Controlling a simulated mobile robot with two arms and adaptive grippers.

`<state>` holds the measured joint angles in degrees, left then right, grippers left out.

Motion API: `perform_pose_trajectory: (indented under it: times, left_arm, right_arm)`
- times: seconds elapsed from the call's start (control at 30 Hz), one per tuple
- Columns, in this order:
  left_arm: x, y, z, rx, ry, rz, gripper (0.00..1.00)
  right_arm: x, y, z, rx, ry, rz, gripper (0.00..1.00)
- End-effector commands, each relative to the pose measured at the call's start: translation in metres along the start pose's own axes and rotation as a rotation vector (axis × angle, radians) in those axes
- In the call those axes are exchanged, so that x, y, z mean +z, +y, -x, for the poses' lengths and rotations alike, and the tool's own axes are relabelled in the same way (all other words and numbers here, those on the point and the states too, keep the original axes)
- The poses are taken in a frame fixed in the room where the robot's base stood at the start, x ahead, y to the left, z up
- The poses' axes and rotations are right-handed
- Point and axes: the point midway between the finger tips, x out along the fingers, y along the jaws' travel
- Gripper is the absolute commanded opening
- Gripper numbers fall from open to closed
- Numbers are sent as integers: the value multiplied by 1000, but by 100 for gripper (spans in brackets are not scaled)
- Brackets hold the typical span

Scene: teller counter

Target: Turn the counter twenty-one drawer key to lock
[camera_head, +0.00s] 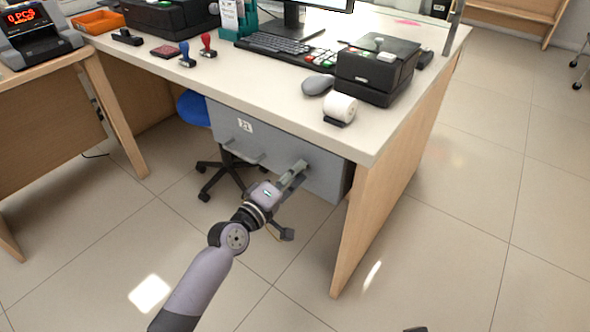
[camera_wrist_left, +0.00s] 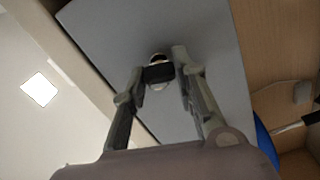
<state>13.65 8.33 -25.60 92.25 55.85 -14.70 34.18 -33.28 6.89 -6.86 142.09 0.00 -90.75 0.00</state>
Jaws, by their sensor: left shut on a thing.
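The grey drawer front (camera_head: 268,148) hangs under the teller counter, with a white label (camera_head: 245,125) and a long handle on it. It fills the middle of the left wrist view (camera_wrist_left: 212,35). My left gripper (camera_head: 298,170) is at the right part of the drawer front. In the left wrist view my left gripper (camera_wrist_left: 162,75) is shut on the dark head of the key (camera_wrist_left: 158,73). The key sits at a round metal lock (camera_wrist_left: 157,58) in the drawer front. The fingers hide the key and lock in the head view.
The counter top (camera_head: 300,85) overhangs the drawer; its wooden side panel (camera_head: 385,190) stands just right of my gripper. A blue office chair (camera_head: 195,108) is behind and left of the drawer. The tiled floor to the right is clear.

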Motion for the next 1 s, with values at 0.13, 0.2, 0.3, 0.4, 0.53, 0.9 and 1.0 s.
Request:
perform_pose_trajectory:
  times: [0.13,0.2,0.3,0.4,0.53,0.9,1.0]
  left_arm:
    - [-2,1,0,1,3,102,0]
    - [-2,1,0,2,3,142,0]
    - [-1,1,0,2,3,189,0]
    - [-1,0,0,2,3,223,0]
    - [-1,0,0,2,3,251,0]
    - [-1,0,0,2,3,269,0]
    - [-1,0,0,2,3,269,0]
  right_arm:
    - [-2,0,4,0,1,0,69]
    - [-2,0,5,0,2,0,69]
    - [-3,0,6,0,2,0,69]
    - [-3,0,7,0,3,0,69]
    - [-3,0,8,0,3,0,69]
    - [-3,0,8,0,3,1,69]
    - [-3,0,8,0,3,1,69]
